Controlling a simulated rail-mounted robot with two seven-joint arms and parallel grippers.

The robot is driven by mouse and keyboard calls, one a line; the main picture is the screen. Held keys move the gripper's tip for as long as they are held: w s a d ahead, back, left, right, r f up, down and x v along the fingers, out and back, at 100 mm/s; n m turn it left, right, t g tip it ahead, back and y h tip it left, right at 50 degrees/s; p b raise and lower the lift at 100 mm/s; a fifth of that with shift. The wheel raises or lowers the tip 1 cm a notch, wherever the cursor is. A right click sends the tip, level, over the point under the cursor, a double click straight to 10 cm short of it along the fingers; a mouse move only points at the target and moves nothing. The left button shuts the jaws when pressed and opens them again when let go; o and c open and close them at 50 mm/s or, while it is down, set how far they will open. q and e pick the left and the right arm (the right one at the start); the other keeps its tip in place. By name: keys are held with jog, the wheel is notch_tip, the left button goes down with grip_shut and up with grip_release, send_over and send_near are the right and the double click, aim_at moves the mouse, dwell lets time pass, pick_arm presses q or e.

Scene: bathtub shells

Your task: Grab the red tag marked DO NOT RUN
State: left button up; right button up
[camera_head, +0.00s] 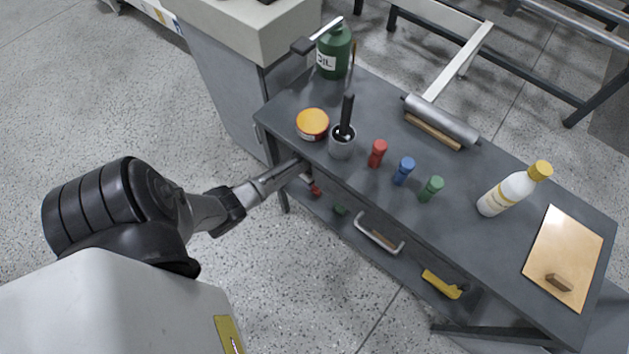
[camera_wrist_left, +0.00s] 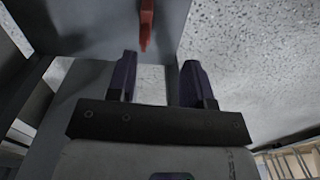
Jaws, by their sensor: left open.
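The red tag (camera_wrist_left: 146,22) shows in the left wrist view as a narrow red piece hanging just beyond my left gripper (camera_wrist_left: 158,66). The gripper's two dark fingers are apart with nothing between them, and the tag is ahead of the gap, slightly left of its middle. In the head view a red piece (camera_head: 314,189), probably the same tag, shows under the table's front edge, beside my left gripper (camera_head: 303,168). The fingertips are partly hidden there by the table edge. No lettering is readable. My right gripper is in neither view.
The dark table (camera_head: 460,205) holds a green can (camera_head: 334,55), an orange-lidded tin (camera_head: 312,124), a cup (camera_head: 342,147), a roller (camera_head: 440,121) and a white bottle (camera_head: 506,193). The floor on the left is clear.

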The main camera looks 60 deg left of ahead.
aim_at(315, 187)
pick_arm(q)
jog(key=shift+w+a, duration=0.2)
jog(key=shift+w, duration=0.45)
jog(key=shift+w+a+f+b, duration=0.15)
jog(key=shift+a+f+b, duration=0.1)
jog(key=shift+f+b, duration=0.25)
jog(key=f+b, duration=0.2)
jog(key=f, duration=0.1)
jog(key=f+b, duration=0.3)
jog(key=shift+d+f, duration=0.2)
jog(key=shift+f, duration=0.05)
jog(key=shift+r, duration=0.1)
jog(key=shift+c, duration=0.5)
grip_shut()
